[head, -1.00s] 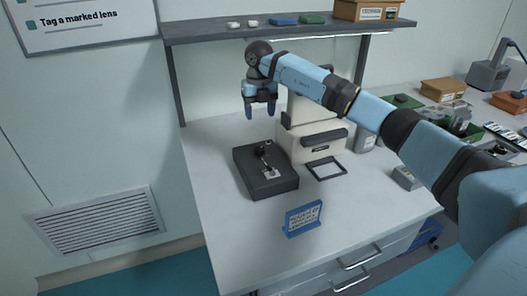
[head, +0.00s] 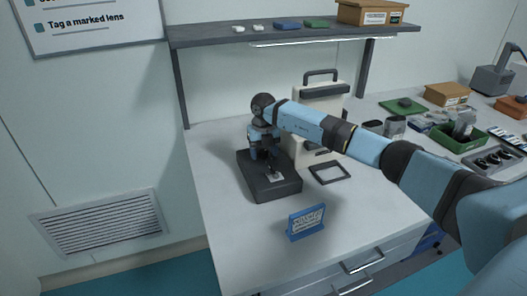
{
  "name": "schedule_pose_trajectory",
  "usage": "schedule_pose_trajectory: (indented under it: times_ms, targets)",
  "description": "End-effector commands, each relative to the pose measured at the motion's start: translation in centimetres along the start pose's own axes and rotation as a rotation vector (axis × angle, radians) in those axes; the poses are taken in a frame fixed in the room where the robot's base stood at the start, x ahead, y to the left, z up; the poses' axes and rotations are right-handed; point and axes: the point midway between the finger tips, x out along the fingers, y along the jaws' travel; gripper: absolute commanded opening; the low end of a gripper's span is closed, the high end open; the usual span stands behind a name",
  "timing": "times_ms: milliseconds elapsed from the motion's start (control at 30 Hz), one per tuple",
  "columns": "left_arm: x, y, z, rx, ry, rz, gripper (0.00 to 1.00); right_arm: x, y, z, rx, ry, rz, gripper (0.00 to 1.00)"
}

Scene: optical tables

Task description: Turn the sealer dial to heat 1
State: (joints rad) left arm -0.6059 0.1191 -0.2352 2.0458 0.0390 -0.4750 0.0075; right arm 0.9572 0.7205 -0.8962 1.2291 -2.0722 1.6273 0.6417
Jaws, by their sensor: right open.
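A cream machine with dark bars and a carry handle (head: 312,97) stands at the back of the white table, partly hidden behind my right arm. I cannot make out a dial on it. In front of it, to the left, sits a low black box (head: 276,191) with a small pale plate and a dark fitting on top. My left gripper is not in view.
A blue sign (head: 306,222) stands near the table front. A flat black frame (head: 330,173) lies right of the box. A shelf (head: 215,38) with small items and a carton (head: 366,13) runs above. Trays and boxes fill the right side; the left table strip is clear.

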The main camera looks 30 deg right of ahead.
Motion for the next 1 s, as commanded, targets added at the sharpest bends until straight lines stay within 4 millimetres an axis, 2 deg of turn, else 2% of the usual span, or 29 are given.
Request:
schedule_pose_trajectory:
  times_ms: [167, 400, 767, 1000]
  targets:
    - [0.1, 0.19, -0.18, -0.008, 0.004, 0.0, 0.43, -0.01, 0.02, 0.0, 0.0, 0.0, 0.0, 0.61]
    - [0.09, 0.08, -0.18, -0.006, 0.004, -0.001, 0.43, -0.03, 0.03, -0.01, -0.001, 0.0, 0.0, 0.12]
    - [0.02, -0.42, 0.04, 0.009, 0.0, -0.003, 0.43, -0.07, 0.0, 0.0, -0.05, 0.001, 0.0, 0.12]
    - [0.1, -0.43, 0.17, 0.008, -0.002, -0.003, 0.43, -0.1, 0.01, 0.02, -0.201, 0.0, 0.0, 0.12]
